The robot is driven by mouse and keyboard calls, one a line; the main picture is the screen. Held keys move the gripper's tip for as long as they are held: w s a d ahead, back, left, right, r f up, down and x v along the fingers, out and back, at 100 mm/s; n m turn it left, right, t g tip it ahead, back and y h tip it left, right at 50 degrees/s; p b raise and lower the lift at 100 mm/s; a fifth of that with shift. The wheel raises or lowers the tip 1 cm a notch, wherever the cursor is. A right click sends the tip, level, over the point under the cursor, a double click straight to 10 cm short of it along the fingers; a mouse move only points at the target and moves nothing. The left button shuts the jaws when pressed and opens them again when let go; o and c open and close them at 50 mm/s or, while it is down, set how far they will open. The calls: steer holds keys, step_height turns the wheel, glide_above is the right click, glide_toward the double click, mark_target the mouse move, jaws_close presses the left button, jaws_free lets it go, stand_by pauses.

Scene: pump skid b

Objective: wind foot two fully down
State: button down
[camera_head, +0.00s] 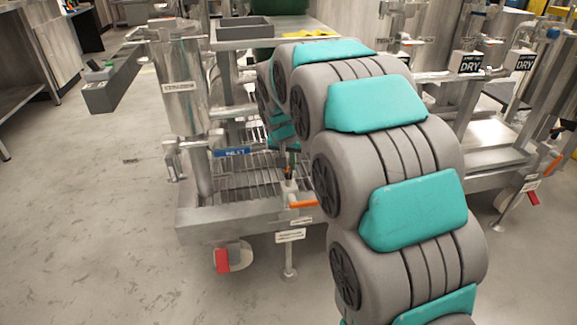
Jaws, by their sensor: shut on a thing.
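The skid's near corner has a levelling foot (289,258), a thin grey leg with a round pad on the floor. Above it, at the frame edge, is a pale post (291,187) with an orange handle (303,204) pointing right. My gripper (289,174) points down at the top of this post and is shut on it. The fingertips are small and partly hidden by my arm. A white label (290,236) hangs beside the leg; its text is too small to read, so I cannot tell the foot's number.
A caster with a red pedal (222,260) stands left of the foot. A vertical vessel (182,90) and a blue INLET tag (231,152) are behind.

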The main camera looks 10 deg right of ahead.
steer(key=shift+f+m+h+b, duration=0.1)
steer(key=shift+m+h+b, duration=0.3)
steer(key=shift+m+b, duration=0.8)
steer(key=shift+m+g, duration=0.4)
steer(key=shift+m, duration=0.2)
steer(key=shift+b, duration=0.3)
steer(key=shift+w+m+h+b, duration=0.1)
steer(key=shift+m+h+b, duration=0.3)
steer(key=shift+m+b, duration=0.3)
steer(key=shift+a+m+g, duration=0.1)
steer(key=shift+m+g, duration=0.2)
steer(key=shift+m, duration=0.7)
